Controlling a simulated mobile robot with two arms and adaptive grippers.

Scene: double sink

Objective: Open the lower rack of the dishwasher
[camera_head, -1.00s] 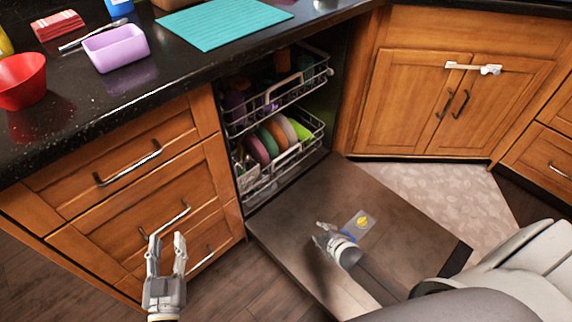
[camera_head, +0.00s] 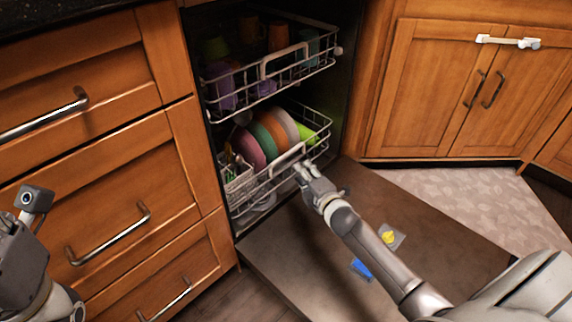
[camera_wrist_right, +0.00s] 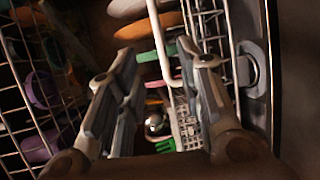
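The dishwasher stands with its door (camera_head: 300,258) folded down flat. Its lower rack (camera_head: 322,119) is inside the tub and holds several coloured plates. The rack's pale front handle (camera_head: 287,161) is a raised bar on the front side. My right gripper (camera_head: 303,170) is at the near end of this handle. In the right wrist view, the right gripper (camera_wrist_right: 158,54) has its fingers apart, with a white bar (camera_wrist_right: 160,45) showing between them. I cannot tell whether they touch it. My left arm is at the lower left edge; its fingers are not visible.
The upper rack (camera_head: 327,62) with cups sits above, also inside. Wooden drawers (camera_head: 125,190) with metal handles are on the left. A corner cabinet (camera_head: 430,95) is on the right. A blue tablet-like item (camera_head: 361,268) and a yellow-marked packet (camera_head: 390,236) lie on the door.

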